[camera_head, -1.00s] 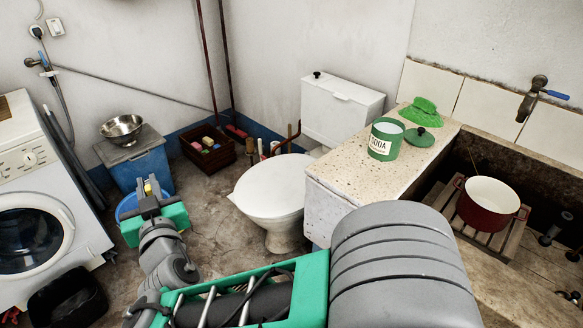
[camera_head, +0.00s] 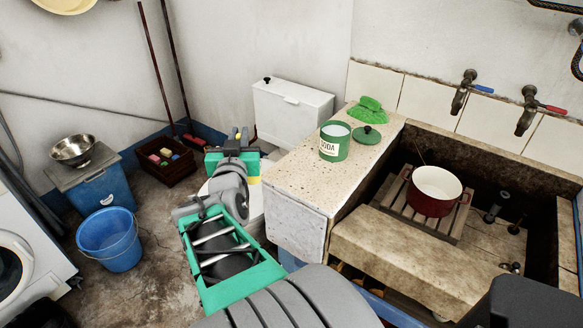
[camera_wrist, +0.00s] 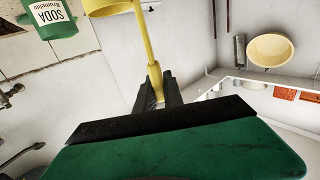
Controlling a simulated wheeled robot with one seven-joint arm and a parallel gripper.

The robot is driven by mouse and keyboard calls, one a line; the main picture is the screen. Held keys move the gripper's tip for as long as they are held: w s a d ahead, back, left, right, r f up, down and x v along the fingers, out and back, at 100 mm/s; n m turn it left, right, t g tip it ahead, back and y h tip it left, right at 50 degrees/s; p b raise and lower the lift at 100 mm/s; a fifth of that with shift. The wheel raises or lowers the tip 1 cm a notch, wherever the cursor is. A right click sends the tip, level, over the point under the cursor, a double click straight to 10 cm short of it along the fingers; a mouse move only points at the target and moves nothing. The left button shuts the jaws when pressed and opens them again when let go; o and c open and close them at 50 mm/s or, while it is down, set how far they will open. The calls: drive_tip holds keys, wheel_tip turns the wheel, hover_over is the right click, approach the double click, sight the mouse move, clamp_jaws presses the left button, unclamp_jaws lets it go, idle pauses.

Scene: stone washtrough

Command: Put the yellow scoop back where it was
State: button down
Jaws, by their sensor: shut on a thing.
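My gripper (camera_wrist: 157,92) is shut on the handle of the yellow scoop (camera_wrist: 153,55). The scoop's bowl (camera_wrist: 108,5) is cut off by the top edge of the wrist view. In the head view my gripper (camera_head: 235,140) is left of the stone counter, in front of the white cistern, and the scoop is mostly hidden by it. The green SODA tin (camera_head: 334,143) stands upright and open on the counter (camera_head: 290,190); it also shows in the wrist view (camera_wrist: 58,15). Its green lid (camera_head: 367,136) lies on the counter beside it.
A green cloth (camera_head: 370,108) lies behind the tin. A red pot (camera_head: 432,200) stands on a wooden rack in the trough to the right, below two taps. A blue bucket (camera_head: 110,240) stands on the floor at left. The counter's front part is clear.

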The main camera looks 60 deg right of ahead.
drive_tip(key=s+d+r+m+g+h+p, duration=0.1)
drive_tip(key=s+d+r+g, duration=0.1)
drive_tip(key=s+d, duration=0.3)
drive_tip(key=s+d+r+m+g+h, duration=0.1)
drive_tip(key=s+d+m+g, duration=0.15)
drive_tip(key=s, duration=0.45)
drive_tip(key=w+d+f, duration=0.7)
drive_tip(key=d+f, duration=0.4)
drive_tip(key=f, duration=0.2)
drive_tip(key=shift+w+d, duration=0.25)
drive_tip(key=shift+w, duration=0.1)
drive_tip(key=shift+f+n+b, duration=0.1)
drive_tip(key=shift+n+b, duration=0.15)
drive_tip(key=shift+b, duration=0.15)
drive_tip(key=shift+f, duration=0.15)
drive_tip(key=c, duration=1.5)
unclamp_jaws()
drive_tip(key=shift+o, duration=0.2)
